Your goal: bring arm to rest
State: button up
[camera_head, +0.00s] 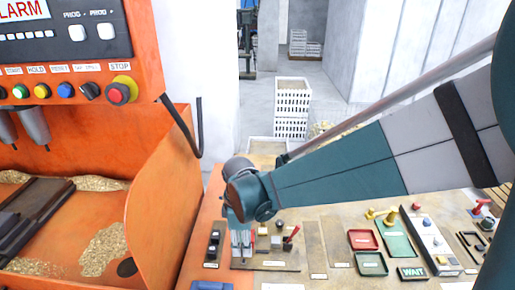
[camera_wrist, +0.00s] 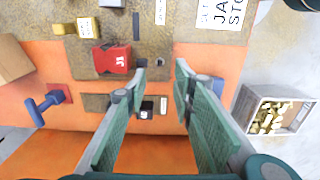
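My gripper (camera_head: 241,246) hangs down at the end of my teal and grey arm, over the left part of the work table in the head view. In the wrist view its two green fingers are spread apart, with an empty gap between the fingertips (camera_wrist: 161,72). A small black block (camera_wrist: 146,111) lies nearer the fingers. Nothing is held. Whether the fingertips touch the table cannot be told.
The orange machine (camera_head: 165,210) with its chip-filled bay stands left. A red tray (camera_head: 363,239), a green tray (camera_head: 397,243) and a WAIT sign (camera_head: 412,272) lie right of my gripper. The wrist view shows a bin (camera_wrist: 292,121) of brass pieces. White crates (camera_head: 291,103) stand behind.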

jog(key=shift+d, duration=0.1)
jog(key=s+d+r+m+t, duration=0.3)
jog(key=d+r+m, duration=0.5)
jog(key=d+r, duration=0.5)
jog(key=s+d+r+m+t, duration=0.1)
jog(key=s+d+m, duration=0.3)
jog(key=d, duration=0.4)
jog(key=s+d+r+m+t, duration=0.2)
jog(key=s+d+m, duration=0.3)
jog(key=d, duration=0.3)
jog(key=shift+d+m+t, duration=0.3)
jog(key=shift+m+t, duration=0.3)
jog(key=shift+f, duration=0.1)
dwell(1.6)
notch_tip(320, 180, down, 14)
jog(key=b, duration=1.4)
jog(key=shift+f, duration=0.1)
dwell(0.6)
